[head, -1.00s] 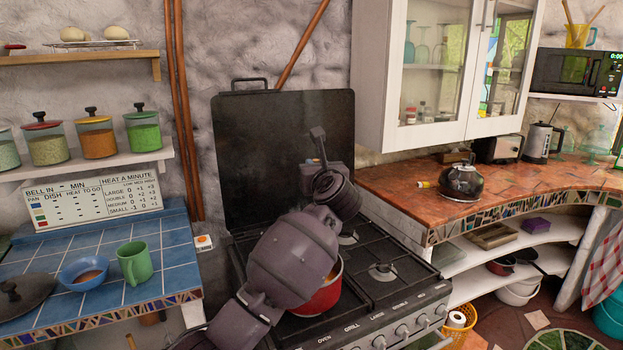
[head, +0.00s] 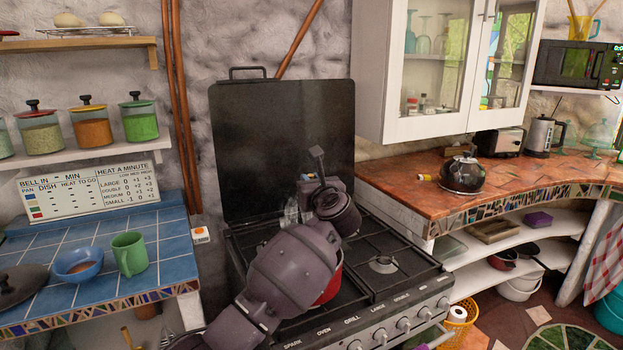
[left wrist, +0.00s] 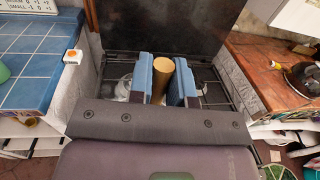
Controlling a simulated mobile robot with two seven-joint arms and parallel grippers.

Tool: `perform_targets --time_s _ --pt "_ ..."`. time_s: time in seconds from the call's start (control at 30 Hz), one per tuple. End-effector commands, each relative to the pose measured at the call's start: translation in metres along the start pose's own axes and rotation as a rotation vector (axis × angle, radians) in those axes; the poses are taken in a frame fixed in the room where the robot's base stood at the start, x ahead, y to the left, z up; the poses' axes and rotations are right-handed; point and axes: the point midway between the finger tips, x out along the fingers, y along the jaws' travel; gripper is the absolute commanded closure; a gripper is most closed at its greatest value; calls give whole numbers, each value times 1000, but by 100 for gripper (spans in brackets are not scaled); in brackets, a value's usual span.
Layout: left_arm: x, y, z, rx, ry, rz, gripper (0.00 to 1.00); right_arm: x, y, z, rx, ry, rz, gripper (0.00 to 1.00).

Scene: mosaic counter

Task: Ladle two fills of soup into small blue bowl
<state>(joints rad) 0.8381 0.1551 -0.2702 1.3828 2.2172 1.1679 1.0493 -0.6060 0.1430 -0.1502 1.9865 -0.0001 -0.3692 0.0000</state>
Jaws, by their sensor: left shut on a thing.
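The small blue bowl (head: 78,264) stands on the blue-tiled counter at the left and holds some brown soup. A red pot (head: 331,287) sits on the stove, mostly hidden behind my left arm; its contents do not show. My left gripper (head: 305,205) is over the back left of the stove. In the left wrist view, its blue-padded fingers (left wrist: 167,82) are shut on a golden-brown round handle (left wrist: 163,76), apparently the ladle's. The ladle's bowl is hidden. My right gripper is in neither view.
A green mug (head: 130,254) stands right beside the blue bowl, and a dark lid (head: 22,286) lies to its left. The raised black stove cover (head: 283,145) stands behind the burners. A kettle (head: 462,174) stands on the right counter.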

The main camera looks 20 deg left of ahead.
Motion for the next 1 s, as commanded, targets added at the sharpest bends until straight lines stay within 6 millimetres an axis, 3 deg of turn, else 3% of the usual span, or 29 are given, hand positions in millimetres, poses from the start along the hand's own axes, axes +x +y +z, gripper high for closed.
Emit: perform_targets --time_s 1.0 --pt "0 0 -82 0 1 0 100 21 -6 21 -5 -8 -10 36"
